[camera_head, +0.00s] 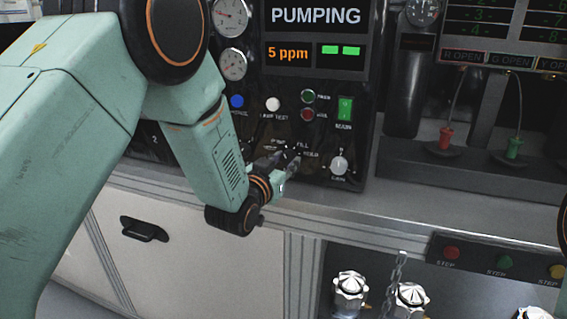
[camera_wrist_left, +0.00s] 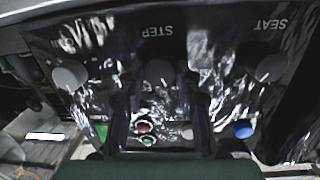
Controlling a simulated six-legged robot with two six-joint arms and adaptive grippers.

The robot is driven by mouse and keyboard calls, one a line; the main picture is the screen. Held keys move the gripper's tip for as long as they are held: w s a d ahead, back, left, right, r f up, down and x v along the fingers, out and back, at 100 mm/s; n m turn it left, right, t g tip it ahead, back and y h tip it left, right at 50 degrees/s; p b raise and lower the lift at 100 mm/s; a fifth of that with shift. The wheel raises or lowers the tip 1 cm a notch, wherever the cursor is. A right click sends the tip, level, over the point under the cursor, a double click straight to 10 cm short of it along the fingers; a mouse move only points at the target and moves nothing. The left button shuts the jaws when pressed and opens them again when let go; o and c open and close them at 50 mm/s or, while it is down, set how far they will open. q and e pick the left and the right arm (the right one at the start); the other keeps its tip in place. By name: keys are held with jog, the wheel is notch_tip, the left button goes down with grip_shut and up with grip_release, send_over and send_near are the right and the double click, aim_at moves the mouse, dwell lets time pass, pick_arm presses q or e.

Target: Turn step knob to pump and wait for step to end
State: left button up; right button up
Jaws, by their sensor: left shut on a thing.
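The black control panel (camera_head: 362,140) has a display (camera_head: 316,16) that reads PUMPING, with 5 ppm in orange and two green bars below. My left gripper (camera_head: 285,163) is at the lower panel, among small labels, and hides the knob there in the head view. In the left wrist view the panel is upside down. My right gripper does not show.
Another knob (camera_head: 339,164) is right of the gripper. A green main switch (camera_head: 345,109), a white button (camera_head: 273,104) and a blue button (camera_head: 237,101) are above. Metal valve caps (camera_head: 350,289) are below the ledge.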

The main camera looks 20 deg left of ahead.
pick_arm(q)
jog(key=shift+w+r, duration=0.1)
jog(key=shift+r, duration=0.15)
jog(key=o, duration=1.2)
jog(key=shift+w+f, duration=0.15)
jog(key=shift+f, duration=0.15)
jog(key=shift+c, duration=0.2)
jog(key=shift+s+r, duration=0.1)
jog(key=shift+s, duration=0.15)
jog(key=s+a, duration=0.1)
jog(key=s, duration=1)
jog(key=shift+s+a+r, duration=0.15)
jog(key=shift+s+r, duration=0.25)
